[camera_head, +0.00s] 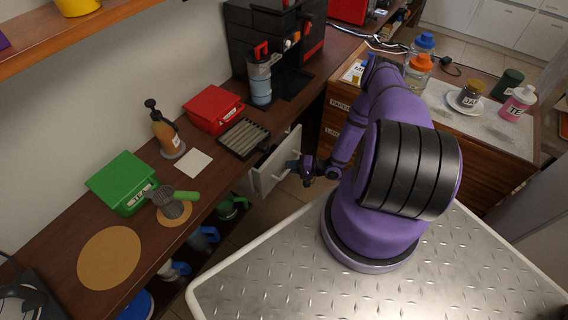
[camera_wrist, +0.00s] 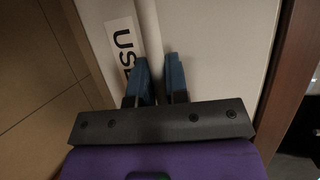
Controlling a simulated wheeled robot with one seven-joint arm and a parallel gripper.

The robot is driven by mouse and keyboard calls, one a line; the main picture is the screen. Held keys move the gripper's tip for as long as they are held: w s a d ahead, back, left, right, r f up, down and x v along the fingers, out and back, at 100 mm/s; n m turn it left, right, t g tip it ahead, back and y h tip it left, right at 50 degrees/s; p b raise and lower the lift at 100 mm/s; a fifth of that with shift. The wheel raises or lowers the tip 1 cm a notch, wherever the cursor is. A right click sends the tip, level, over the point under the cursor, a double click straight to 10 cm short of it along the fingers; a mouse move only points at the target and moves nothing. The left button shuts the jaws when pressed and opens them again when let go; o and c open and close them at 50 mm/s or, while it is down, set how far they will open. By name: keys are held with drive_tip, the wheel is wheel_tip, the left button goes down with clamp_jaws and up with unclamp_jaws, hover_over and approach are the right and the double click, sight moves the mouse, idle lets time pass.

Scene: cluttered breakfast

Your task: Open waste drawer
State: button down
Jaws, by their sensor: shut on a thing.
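The white drawer front (camera_head: 272,176) is under the wooden counter, left of my arm, and seems to stand out from the cabinet. In the wrist view, the drawer front (camera_wrist: 215,45) fills the middle, with a pale bar handle (camera_wrist: 149,30) running along it. A white label (camera_wrist: 122,42) beside the handle shows "US" and is partly hidden by a finger. My gripper (camera_wrist: 158,78) has its two blue fingers on either side of the handle, shut on it. My gripper (camera_head: 294,166) also shows at the drawer front in the head view.
The counter (camera_head: 60,235) holds a green box (camera_head: 122,184), a red box (camera_head: 212,108), a brown pump bottle (camera_head: 163,130) and a black slatted tray (camera_head: 244,138). A coffee machine (camera_head: 252,35) stands behind. Several mugs, including a green one (camera_head: 231,208), sit on a shelf below.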

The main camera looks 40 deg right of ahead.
drive_tip(key=s+d, duration=0.3)
drive_tip(key=s, duration=0.5)
drive_tip(key=s+d, duration=0.3)
drive_tip(key=s, duration=0.6)
drive_tip(key=shift+d, duration=0.15)
drive_tip(key=c, duration=1.1)
unclamp_jaws()
drive_tip(key=shift+c, duration=0.2)
drive_tip(key=shift+s, duration=0.1)
drive_tip(key=v, duration=1)
drive_tip(key=shift+s+d+r, duration=0.2)
drive_tip(key=shift+s+d, duration=0.05)
